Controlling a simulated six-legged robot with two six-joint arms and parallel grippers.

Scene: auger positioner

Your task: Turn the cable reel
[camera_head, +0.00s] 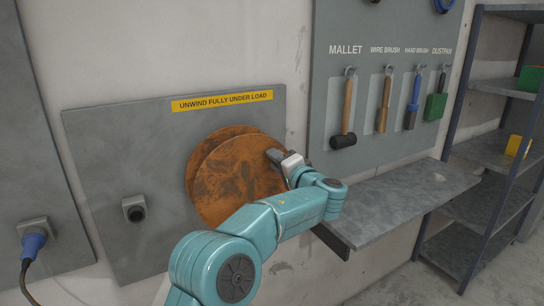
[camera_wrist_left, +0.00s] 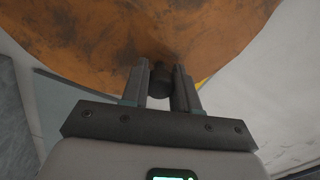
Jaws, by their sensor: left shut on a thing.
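The cable reel (camera_head: 240,180) is a round, rusty orange-brown disc pair mounted on a grey wall panel under a yellow "UNWIND FULLY UNDER LOAD" label. Its front disc fills the upper part of the left wrist view (camera_wrist_left: 130,40). My left gripper (camera_head: 275,157) is at the upper right rim of the reel in the head view. In the left wrist view its two fingers (camera_wrist_left: 160,85) are closed around a small dark knob (camera_wrist_left: 160,78) on the disc's face near the edge. My right gripper is in neither view.
A grey shelf (camera_head: 390,205) juts from the wall right of the reel, below a board with a mallet (camera_head: 344,130) and brushes. A socket (camera_head: 134,208) sits on the panel's lower left. A blue plug (camera_head: 33,243) with a cable is at far left. Metal shelving (camera_head: 490,150) stands at right.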

